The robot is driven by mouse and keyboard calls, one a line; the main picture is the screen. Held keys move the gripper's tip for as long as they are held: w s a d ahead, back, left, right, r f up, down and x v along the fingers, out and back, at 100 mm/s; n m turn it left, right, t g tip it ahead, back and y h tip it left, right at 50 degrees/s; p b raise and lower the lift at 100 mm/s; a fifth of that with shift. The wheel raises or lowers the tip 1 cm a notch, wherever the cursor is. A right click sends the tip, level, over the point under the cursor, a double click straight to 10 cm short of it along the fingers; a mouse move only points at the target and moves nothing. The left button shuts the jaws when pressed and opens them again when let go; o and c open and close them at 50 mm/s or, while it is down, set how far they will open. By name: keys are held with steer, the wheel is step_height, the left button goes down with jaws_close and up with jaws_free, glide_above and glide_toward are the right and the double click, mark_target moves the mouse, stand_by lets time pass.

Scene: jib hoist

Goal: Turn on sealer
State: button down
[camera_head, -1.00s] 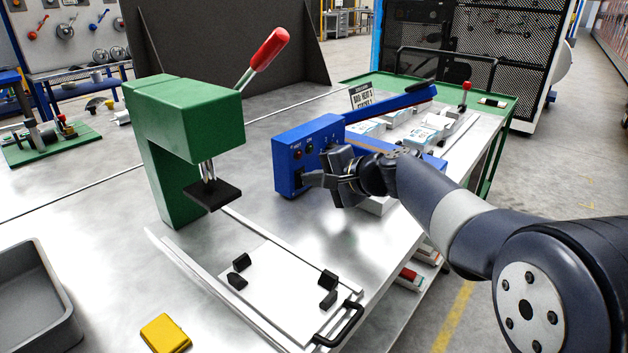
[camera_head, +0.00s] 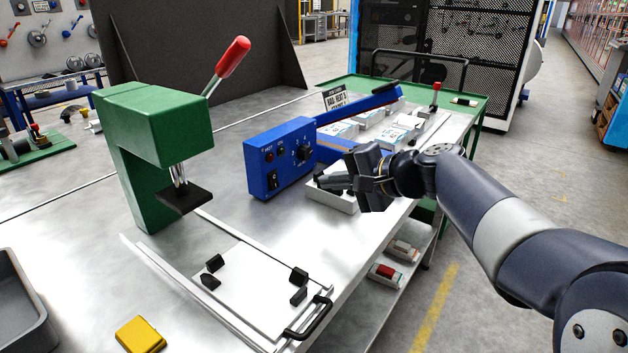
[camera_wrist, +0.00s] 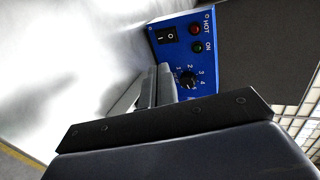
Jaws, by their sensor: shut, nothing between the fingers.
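The blue sealer (camera_head: 284,158) stands on the metal table, with its long blue arm (camera_head: 358,106) reaching to the back right. Its front panel carries a black rocker switch (camera_head: 273,181), a dial (camera_head: 304,152) and two small lamps. In the wrist view the rocker switch (camera_wrist: 171,37) is marked I and O, beside a red HOT lamp (camera_wrist: 195,29), a green ON lamp (camera_wrist: 197,47) and the numbered dial (camera_wrist: 188,80). Neither lamp looks clearly lit. My gripper (camera_head: 322,181) is shut and empty, in front and right of the panel, apart from the switch.
A green press (camera_head: 155,125) with a red-tipped lever stands left of the sealer. A sliding plate (camera_head: 250,285) with black stops and a handle lies in front. A yellow block (camera_head: 140,335) lies at the front.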

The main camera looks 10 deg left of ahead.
steer(key=shift+s+d+r, duration=0.25)
steer(key=shift+d+r, duration=0.05)
steer(key=shift+d, duration=0.3)
